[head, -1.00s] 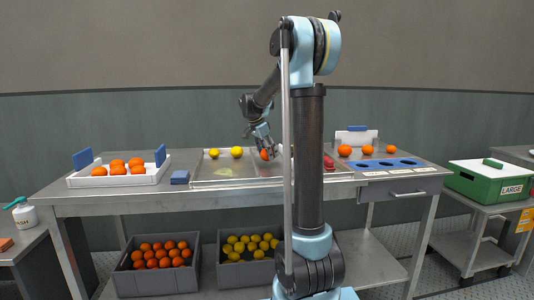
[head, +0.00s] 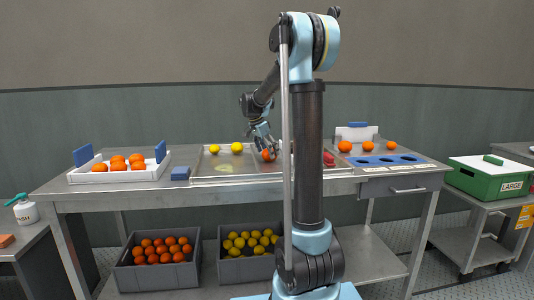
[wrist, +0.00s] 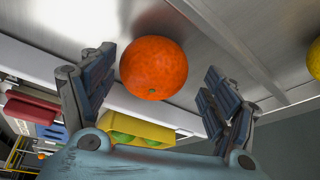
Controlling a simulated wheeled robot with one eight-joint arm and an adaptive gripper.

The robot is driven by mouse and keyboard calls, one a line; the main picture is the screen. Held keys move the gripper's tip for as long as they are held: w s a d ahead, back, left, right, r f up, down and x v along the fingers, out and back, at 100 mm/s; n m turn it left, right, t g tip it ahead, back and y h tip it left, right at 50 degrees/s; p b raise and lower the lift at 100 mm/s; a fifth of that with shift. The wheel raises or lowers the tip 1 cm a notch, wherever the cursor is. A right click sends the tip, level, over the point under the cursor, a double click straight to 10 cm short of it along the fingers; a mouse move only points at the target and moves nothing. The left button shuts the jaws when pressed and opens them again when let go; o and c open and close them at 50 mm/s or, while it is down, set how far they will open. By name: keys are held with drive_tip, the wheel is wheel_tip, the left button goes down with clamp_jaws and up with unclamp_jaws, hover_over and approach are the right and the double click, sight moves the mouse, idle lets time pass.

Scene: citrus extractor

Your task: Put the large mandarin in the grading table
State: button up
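An orange mandarin (head: 268,155) is at my gripper, over the right part of the shallow metal tray section of the long steel table (head: 110,195). In the wrist view the mandarin (wrist: 153,68) sits between my gripper's (wrist: 155,90) two spread fingers, with a gap on each side. Its underside is hidden, so I cannot tell what it rests on. A blue strip with three round holes (head: 410,157) is set in the table's right end. Three mandarins (head: 367,146) stand in a row behind it. Which part is the grading table is not labelled legibly.
Two lemons (head: 237,148) lie in the tray left of my gripper. A white tray of mandarins (head: 85,178) stands at the left, with a blue block (head: 180,173) beside it. A red object (head: 329,160) is behind my arm. A green LARGE crate (head: 485,182) stands right.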

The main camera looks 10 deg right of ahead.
drive_tip(key=shift+r, duration=0.1)
drive_tip(key=v, duration=1.1)
drive_tip(key=shift+a+r, duration=0.2)
drive_tip(key=shift+r, duration=0.1)
drive_tip(key=s+d+f+n+y, duration=0.1)
drive_tip(key=s+d+f+n, duration=0.3)
drive_tip(key=s, duration=0.7)
drive_tip(key=s+a+f+n+y, duration=0.1)
drive_tip(key=s+f+n, duration=0.2)
drive_tip(key=s+f, duration=0.6)
drive_tip(key=s+d+f+n+y, duration=0.1)
drive_tip(key=s+d+f+n, duration=0.15)
drive_tip(key=s, duration=1.05)
drive_tip(key=s+a+f+n+y, duration=0.1)
drive_tip(key=s+f+n, duration=0.3)
drive_tip(key=s+f, duration=0.4)
wheel_tip(320, 180, down, 3)
drive_tip(key=shift+s+r, duration=0.25)
drive_tip(key=shift+s, duration=0.05)
drive_tip(key=shift+a, duration=0.15)
